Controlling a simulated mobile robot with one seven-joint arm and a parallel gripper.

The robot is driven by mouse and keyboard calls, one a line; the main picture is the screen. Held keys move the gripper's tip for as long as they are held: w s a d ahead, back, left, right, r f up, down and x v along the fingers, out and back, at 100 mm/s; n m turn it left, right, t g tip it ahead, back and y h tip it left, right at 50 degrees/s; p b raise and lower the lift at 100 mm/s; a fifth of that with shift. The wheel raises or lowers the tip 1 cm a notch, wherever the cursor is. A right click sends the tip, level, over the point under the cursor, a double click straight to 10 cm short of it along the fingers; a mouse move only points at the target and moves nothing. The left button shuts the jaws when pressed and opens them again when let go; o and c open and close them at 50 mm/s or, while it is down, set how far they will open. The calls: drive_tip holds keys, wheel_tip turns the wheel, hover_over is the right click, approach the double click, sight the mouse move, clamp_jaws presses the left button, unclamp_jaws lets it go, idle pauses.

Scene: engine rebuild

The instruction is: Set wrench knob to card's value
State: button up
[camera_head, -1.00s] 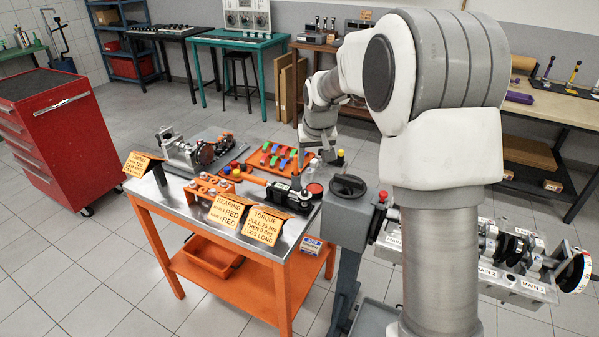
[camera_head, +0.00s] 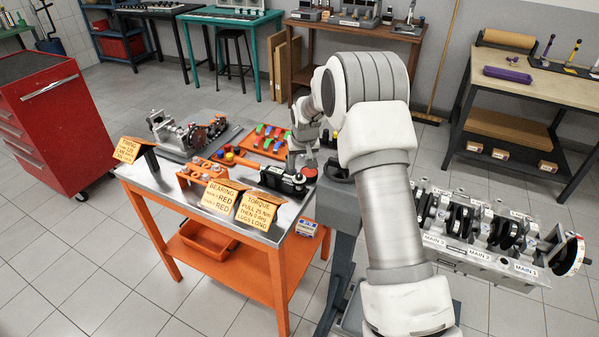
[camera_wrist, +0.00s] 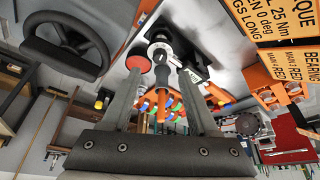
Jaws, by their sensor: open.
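The torque card (camera_head: 258,211) stands at the table's front edge and reads "PULL 25 Nm THEN 0 deg LUGS LONG". It also shows at the upper right of the wrist view (camera_wrist: 283,18). The wrench has an orange handle (camera_wrist: 161,102) and a dark end with a pale ring (camera_wrist: 160,46), which appears to be its knob. Its black body (camera_head: 283,180) lies behind the card. My gripper (camera_wrist: 160,78) is open, its fingers on either side of the wrench in the picture; I cannot tell whether they touch it. The knob's setting is not readable.
A red round disc (camera_head: 309,171) sits close to the wrench. A bearing card (camera_head: 219,195) stands left of the torque card. An orange tray (camera_head: 267,141) with coloured pieces lies behind. A black handwheel (camera_wrist: 68,45) is beside the table, near my arm.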

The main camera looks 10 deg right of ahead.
sight(299, 175)
drive_tip(key=x, duration=0.6)
drive_tip(key=shift+w+f, duration=0.1)
drive_tip(key=shift+f, duration=0.25)
clamp_jaws()
